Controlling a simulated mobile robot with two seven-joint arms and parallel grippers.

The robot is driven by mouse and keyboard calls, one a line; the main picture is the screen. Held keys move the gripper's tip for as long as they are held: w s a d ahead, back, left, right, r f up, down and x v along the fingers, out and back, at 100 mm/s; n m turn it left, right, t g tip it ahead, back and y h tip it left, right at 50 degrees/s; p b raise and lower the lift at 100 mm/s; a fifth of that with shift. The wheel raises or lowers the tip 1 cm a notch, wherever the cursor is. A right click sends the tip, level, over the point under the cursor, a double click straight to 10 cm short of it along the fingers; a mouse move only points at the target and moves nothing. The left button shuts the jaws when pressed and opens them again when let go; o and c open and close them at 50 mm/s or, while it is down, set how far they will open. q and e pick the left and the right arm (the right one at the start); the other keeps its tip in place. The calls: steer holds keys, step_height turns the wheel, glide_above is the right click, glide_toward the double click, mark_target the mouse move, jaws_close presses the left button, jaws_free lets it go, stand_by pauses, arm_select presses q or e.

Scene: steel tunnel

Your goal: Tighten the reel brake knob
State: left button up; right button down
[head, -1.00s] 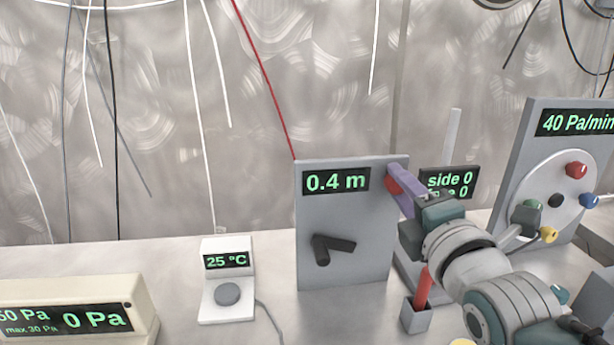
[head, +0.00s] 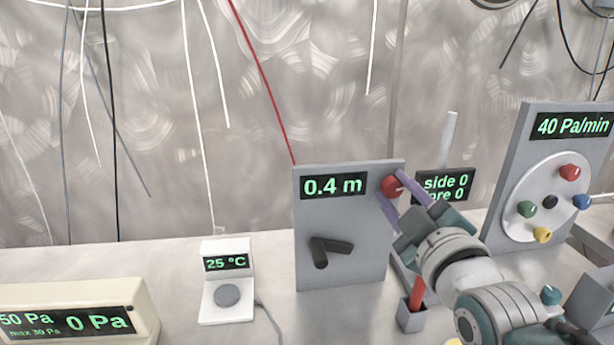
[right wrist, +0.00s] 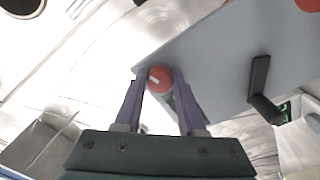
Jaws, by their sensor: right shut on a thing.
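The grey reel panel (head: 345,265) stands upright on the bench, with a display reading 0.4 m and a dark crank handle (head: 332,251) below it. The red brake knob (head: 391,187) is at its upper right corner. My right gripper (head: 391,189) has its two purple fingers on opposite sides of the knob, shut on it. In the right wrist view the knob (right wrist: 159,82) sits between the fingertips and shows a pale mark on its face. My left gripper is not in view.
A small display reading side 0 (head: 446,183) stands just behind my right gripper. A panel reading 40 Pa/min (head: 518,150) with a disc of coloured knobs is at right. A red handle in a grey block (head: 411,319) stands below my wrist. A 25 °C unit (head: 226,279) is left.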

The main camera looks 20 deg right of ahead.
steer(key=m, duration=0.5)
steer(key=shift+m+p, duration=0.3)
steer(key=m, duration=0.5)
steer(key=shift+a, duration=0.1)
steer(key=m, duration=0.5)
steer(key=shift+m, duration=0.4)
steer(key=m, duration=0.4)
steer(key=shift+m, duration=0.4)
steer(key=c, duration=0.5)
jaws_free()
